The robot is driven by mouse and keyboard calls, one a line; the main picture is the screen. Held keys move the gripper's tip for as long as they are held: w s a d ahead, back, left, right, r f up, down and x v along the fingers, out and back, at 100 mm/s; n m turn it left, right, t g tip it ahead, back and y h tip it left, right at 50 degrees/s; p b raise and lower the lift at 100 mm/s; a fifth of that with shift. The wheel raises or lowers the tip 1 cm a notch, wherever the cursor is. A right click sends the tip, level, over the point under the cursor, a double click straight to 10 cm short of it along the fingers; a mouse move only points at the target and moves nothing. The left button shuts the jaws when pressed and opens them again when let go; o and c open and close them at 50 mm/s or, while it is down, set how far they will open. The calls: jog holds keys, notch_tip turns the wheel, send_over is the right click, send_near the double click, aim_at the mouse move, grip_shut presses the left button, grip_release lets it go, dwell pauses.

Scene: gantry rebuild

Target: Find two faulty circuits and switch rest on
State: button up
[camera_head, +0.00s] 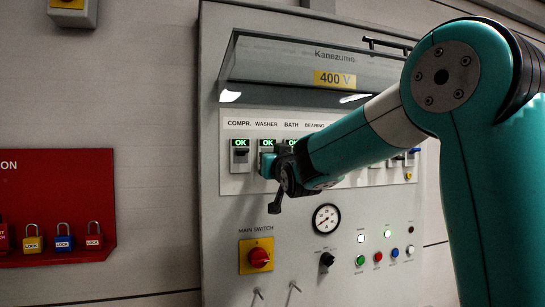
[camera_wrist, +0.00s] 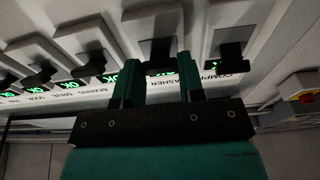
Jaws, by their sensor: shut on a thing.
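The grey panel (camera_head: 218,260) carries a row of circuit switches under green OK displays. The labels readable in the head view are COMPR., WASHER, BATH and BEARING. The COMPR. switch (camera_head: 240,160) is clear of my gripper, with OK lit above it. My gripper (camera_head: 272,165) is at the WASHER switch, second from the left. In the wrist view, its two fingers (camera_wrist: 160,82) are closed around that dark lever (camera_wrist: 160,55). WASHER and BATH also show OK. My arm hides most displays farther right in the head view; several are lit green in the wrist view.
A clear cover (camera_head: 270,60) juts out above the row. Below are a gauge (camera_head: 326,218), a red main switch (camera_head: 259,257), a black knob (camera_head: 326,261) and coloured buttons. A red lock board (camera_head: 60,190) with padlocks hangs on the left.

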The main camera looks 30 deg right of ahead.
aim_at(272, 145)
jog(key=r+g+p, duration=0.1)
jog(key=g+p, duration=0.1)
jog(key=p, duration=0.1)
jog(key=r+g+y+p, duration=0.1)
jog(key=g+p, duration=0.1)
jog(key=p, duration=0.1)
jog(key=r+g+y+p, duration=0.1)
jog(key=g+p, duration=0.2)
jog(key=p, duration=0.1)
jog(key=shift+w+d+r, duration=0.1)
jog(key=shift+w+r, duration=0.1)
jog(key=shift+r, duration=0.05)
jog(key=shift+w+g+p, duration=0.1)
jog(key=shift+g+p, duration=0.4)
jog(key=shift+p, duration=0.15)
jog(key=o, duration=0.9)
jog(key=shift+f, duration=0.1)
jog(key=shift+o, duration=0.2)
